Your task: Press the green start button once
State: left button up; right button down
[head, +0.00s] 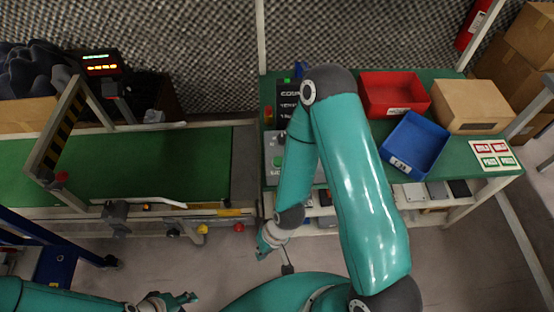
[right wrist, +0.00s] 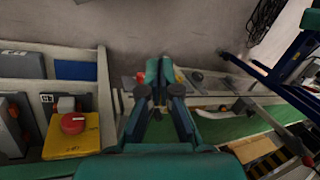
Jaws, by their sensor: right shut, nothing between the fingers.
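A grey control panel (head: 272,148) stands on the green bench top, left of my right forearm. A small green spot (head: 277,161) on it looks like the green start button, but it is too small to be sure. My right gripper (head: 264,243) hangs in front of the bench, apart from the panel. In the right wrist view its fingers (right wrist: 159,72) are shut and empty, over the floor and conveyor edge. No green button can be made out there. My left gripper (head: 180,300) is low at the left, over the floor; its opening is unclear.
A red bin (head: 394,92), a blue bin (head: 414,143) and a cardboard box (head: 472,104) stand on the bench. A green conveyor (head: 150,165) runs left. A red button (right wrist: 73,123) sits on a yellow plate (right wrist: 70,145). The floor in front is mostly clear.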

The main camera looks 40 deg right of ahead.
notch_tip(320, 180, up, 18)
jog(key=m+t+h, duration=0.2)
jog(key=m+t, duration=0.6)
jog(key=m, duration=1.5)
send_over(279, 161)
jog(key=shift+r+b, duration=0.1)
jog(key=shift+b, duration=0.25)
notch_tip(279, 161, down, 7)
jog(key=b, duration=0.8)
jog(key=shift+f+b, duration=0.65)
jog(key=shift+f, duration=0.25)
jog(key=shift+f, duration=0.1)
